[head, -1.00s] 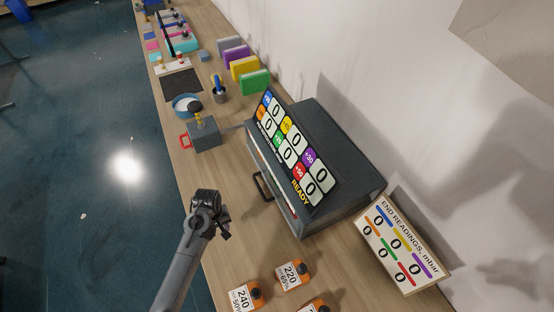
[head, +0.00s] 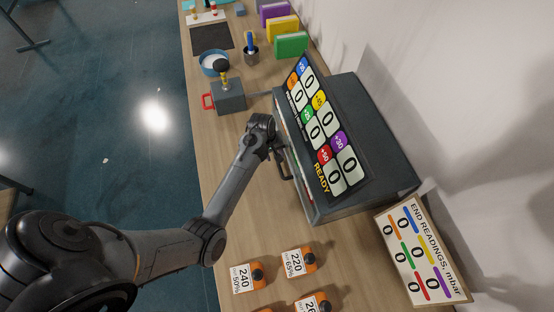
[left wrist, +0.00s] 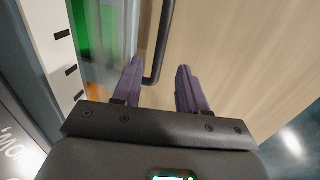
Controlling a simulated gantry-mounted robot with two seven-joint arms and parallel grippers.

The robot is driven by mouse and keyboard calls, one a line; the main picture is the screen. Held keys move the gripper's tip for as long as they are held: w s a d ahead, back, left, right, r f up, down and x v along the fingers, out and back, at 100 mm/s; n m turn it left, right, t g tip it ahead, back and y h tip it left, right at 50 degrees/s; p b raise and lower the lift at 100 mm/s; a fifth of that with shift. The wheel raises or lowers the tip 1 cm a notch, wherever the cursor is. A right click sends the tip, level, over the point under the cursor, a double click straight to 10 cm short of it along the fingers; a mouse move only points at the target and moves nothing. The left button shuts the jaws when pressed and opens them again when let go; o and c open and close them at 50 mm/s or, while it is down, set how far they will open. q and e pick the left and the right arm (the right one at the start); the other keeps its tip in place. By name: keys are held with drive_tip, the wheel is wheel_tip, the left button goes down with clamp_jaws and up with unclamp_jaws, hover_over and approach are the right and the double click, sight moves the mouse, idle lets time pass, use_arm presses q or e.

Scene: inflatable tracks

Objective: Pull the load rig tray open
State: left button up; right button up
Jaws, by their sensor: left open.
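The load rig (head: 352,205) is a dark grey box against the wall, with a tilted display panel of coloured labels and zeros reading READY. Its tray front, on the side facing me, carries a black bar handle (head: 283,166). In the left wrist view the handle (left wrist: 163,45) runs down between the two purple-grey fingers. My left gripper (head: 267,138) is at the tray front beside the handle; it also shows in the left wrist view (left wrist: 155,85), open, with the handle's end between the fingertips. The head view partly hides the fingers. My right gripper is not in view.
Orange labelled canisters (head: 299,262) stand at the table's near end. A grey block with a red handle (head: 229,96) is behind my gripper. An END READINGS board (head: 424,250) leans at the right. Bare wood lies in front of the rig.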

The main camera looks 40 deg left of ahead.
use_arm(q)
drive_tip(key=shift+w+d+f, duration=0.1)
drive_tip(key=shift+w+f, duration=0.05)
drive_tip(key=shift+f, duration=0.8)
drive_tip(key=shift+w+d+f, duration=0.1)
drive_tip(key=shift+w+f, duration=0.1)
drive_tip(key=shift+f, duration=0.8)
drive_tip(key=shift+w+d+f, duration=0.1)
drive_tip(key=shift+w+f, duration=0.05)
drive_tip(key=shift+f, duration=0.8)
clamp_jaws()
